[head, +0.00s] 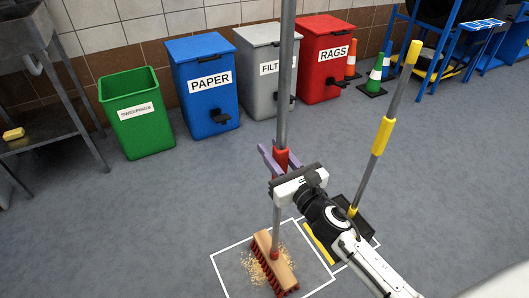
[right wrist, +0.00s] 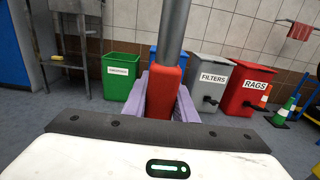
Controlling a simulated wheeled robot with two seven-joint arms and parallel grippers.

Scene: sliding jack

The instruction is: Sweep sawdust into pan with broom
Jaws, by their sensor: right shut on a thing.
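The broom has a long grey handle with a red grip (head: 281,160) and a wooden head (head: 273,260) with red bristles. My right gripper (head: 277,158) is shut on the red grip, which also shows between the purple fingers in the right wrist view (right wrist: 164,92). The broom head rests on or just above the sawdust (head: 256,268) inside a white floor outline. The dustpan (head: 357,217) is dark with a yellow front edge and stands to the right in a second outline, partly hidden by my right arm. Its long handle (head: 383,135) has yellow grips and leans right. My left gripper is not in view.
A green SWEEPINGS bin (head: 137,112), blue PAPER bin (head: 203,83), grey FILTERS bin (head: 267,68) and red RAGS bin (head: 325,58) stand along the wall. A metal sink table (head: 40,85) is at left, traffic cones (head: 374,80) at right. The floor between is clear.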

